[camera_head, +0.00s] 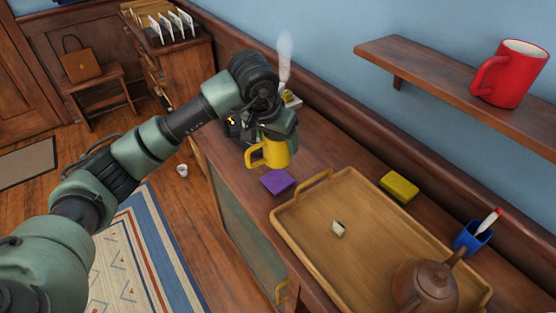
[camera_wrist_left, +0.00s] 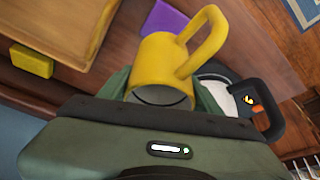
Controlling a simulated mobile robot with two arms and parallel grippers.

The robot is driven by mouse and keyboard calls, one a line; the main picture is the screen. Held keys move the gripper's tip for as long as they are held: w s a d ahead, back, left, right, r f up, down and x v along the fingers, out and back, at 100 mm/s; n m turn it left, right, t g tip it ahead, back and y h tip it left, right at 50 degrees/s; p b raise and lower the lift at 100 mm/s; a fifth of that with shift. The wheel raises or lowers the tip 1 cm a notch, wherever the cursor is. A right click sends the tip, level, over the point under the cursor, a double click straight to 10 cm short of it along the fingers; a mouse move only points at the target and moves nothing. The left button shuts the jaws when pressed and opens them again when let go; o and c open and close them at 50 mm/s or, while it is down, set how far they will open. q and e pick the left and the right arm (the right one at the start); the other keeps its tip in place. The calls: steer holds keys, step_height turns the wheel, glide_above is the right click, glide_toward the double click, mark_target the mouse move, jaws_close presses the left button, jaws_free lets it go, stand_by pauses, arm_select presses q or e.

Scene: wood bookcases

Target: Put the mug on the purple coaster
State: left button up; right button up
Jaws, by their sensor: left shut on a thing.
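My left gripper (camera_head: 279,134) is shut on the yellow mug (camera_head: 276,155), gripping it from above. The mug looks upright in the head view, its handle toward the left. The purple coaster (camera_head: 278,182) lies flat on the wooden cabinet top, close in front of the mug and bare. In the left wrist view the yellow mug (camera_wrist_left: 163,62) sits between the fingers (camera_wrist_left: 160,92), and the coaster (camera_wrist_left: 166,20) shows beyond it, partly behind the handle. I cannot tell whether the mug touches the cabinet top. My right gripper is not in view.
A wooden tray (camera_head: 290,215) with a brown teapot (camera_head: 425,285) lies right of the coaster. A yellow block (camera_head: 398,187) and blue cup (camera_head: 472,236) stand behind it. A dark object with a handle (camera_wrist_left: 268,95) is beside the mug. A red mug (camera_head: 510,75) stands on the shelf (camera_head: 440,70).

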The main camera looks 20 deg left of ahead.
mark_target(278, 161)
arm_select(q)
step_height(278, 161, down, 3)
steer(key=shift+f, duration=0.15)
step_height(278, 161, down, 4)
steer(key=shift+r+p, duration=0.15)
steer(key=shift+p, duration=0.3)
steer(key=shift+f, duration=0.2)
steer(key=o, duration=1.3)
steer(key=shift+f+b, duration=0.1)
steer(key=shift+b, duration=0.2)
steer(key=shift+c, duration=0.2)
steer(key=o, duration=0.4)
